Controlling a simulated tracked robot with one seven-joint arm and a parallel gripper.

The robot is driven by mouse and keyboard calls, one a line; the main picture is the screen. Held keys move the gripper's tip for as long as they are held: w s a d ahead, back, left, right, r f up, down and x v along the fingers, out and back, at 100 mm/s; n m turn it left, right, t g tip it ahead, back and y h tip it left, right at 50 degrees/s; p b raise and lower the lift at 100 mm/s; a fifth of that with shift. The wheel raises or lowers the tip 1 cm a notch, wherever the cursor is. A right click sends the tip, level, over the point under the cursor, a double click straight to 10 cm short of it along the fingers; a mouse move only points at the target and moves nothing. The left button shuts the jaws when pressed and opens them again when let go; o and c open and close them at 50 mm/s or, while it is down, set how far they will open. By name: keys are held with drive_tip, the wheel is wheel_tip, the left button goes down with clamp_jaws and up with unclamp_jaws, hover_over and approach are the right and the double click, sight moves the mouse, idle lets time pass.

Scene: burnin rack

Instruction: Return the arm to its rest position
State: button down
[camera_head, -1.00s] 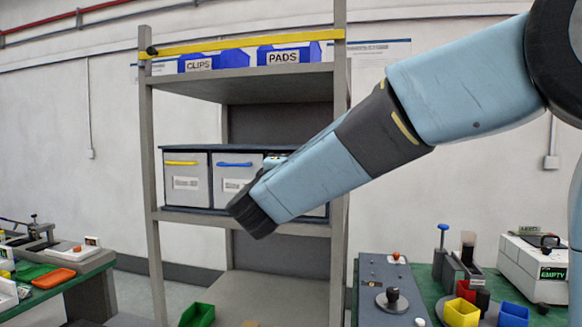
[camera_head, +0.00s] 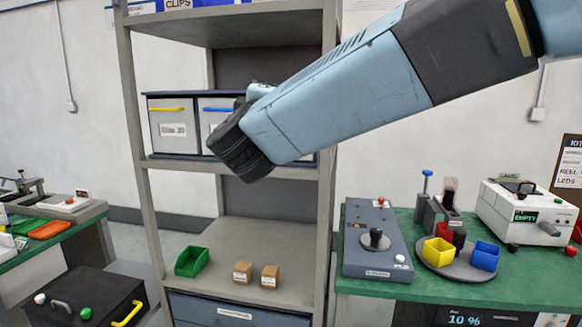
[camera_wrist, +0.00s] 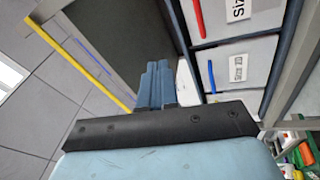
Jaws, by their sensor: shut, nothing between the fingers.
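My arm reaches from the upper right across the head view, and its dark end stands in front of the rack's middle shelf. My gripper's blue-grey fingers (camera_wrist: 155,84) show in the wrist view beyond a dark bar; they are together, with nothing seen between them. In the head view the fingers are mostly hidden behind the arm's end. In the wrist view, labelled bins with a red handle (camera_wrist: 199,18) and a blue handle (camera_wrist: 211,77) lie to the right of the fingers. I cannot tell the exact gap to them.
The grey rack (camera_head: 140,120) holds bins, a green tray (camera_head: 192,261) and two small brown boxes (camera_head: 243,271). A green bench (camera_head: 430,285) at right carries a grey panel (camera_head: 375,240), coloured cups and a white device (camera_head: 525,212). Another bench (camera_head: 85,222) stands at left.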

drive_tip(key=s+d+f+m+g+y, duration=0.25)
drive_tip(key=d+f+g, duration=0.2)
drive_tip(key=d, duration=0.25)
drive_tip(key=s+d+f+m+g+y, duration=0.1)
drive_tip(key=d+f+m+g+y, duration=0.3)
drive_tip(key=d, duration=0.3)
drive_tip(key=s+d+f+m+g+h, duration=0.6)
drive_tip(key=s+d+f+m, duration=0.3)
drive_tip(key=s+d+f, duration=0.4)
drive_tip(key=s+d+g, duration=0.1)
drive_tip(key=s+d, duration=0.1)
drive_tip(key=d, duration=0.1)
drive_tip(key=shift+s+d+f, duration=0.25)
drive_tip(key=shift+f, duration=0.05)
